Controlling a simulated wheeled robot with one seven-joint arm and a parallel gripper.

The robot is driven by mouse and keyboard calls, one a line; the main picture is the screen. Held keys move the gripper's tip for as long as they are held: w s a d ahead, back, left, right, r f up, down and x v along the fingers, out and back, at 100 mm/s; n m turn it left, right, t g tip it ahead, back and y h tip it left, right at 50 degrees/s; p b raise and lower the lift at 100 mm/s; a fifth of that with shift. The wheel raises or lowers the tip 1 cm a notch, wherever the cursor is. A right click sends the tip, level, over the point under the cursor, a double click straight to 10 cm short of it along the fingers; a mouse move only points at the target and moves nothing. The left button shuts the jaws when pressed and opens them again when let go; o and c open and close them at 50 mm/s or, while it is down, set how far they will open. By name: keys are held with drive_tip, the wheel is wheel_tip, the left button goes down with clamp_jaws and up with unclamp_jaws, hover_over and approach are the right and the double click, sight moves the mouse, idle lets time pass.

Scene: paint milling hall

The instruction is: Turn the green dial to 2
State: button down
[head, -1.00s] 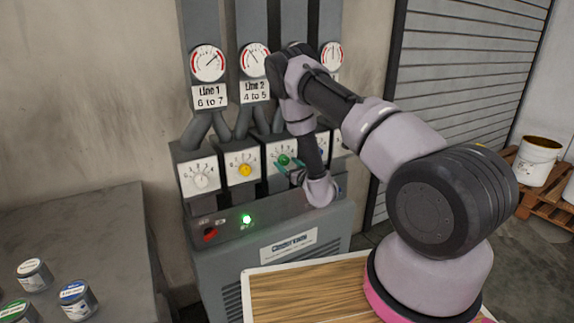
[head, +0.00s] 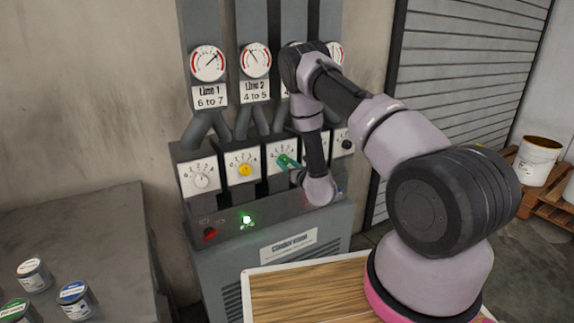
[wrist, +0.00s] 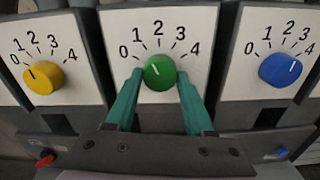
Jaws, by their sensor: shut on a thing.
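The green dial (wrist: 160,72) is on a white panel marked 0 to 4. In the wrist view its white pointer line leans up and left, roughly toward the 1. My gripper (wrist: 160,77) has its two teal fingers on the left and right sides of the dial, shut on it. In the head view the gripper (head: 289,162) reaches the third panel from the left and covers most of the green dial.
A yellow dial (wrist: 43,77) is on the left and a blue dial (wrist: 280,70) on the right. A red switch (head: 210,234) and a lit green lamp (head: 246,219) are on the cabinet below. Gauges (head: 208,63) hang above. Paint cans (head: 76,299) stand on the left bench.

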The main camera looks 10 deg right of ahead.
drive_tip(key=shift+m, duration=2.2)
drive_tip(key=shift+c, duration=1.4)
unclamp_jaws()
drive_tip(key=v, duration=1)
drive_tip(key=shift+s+d, duration=0.15)
drive_tip(key=shift+s, duration=0.25)
drive_tip(key=shift+r, duration=0.1)
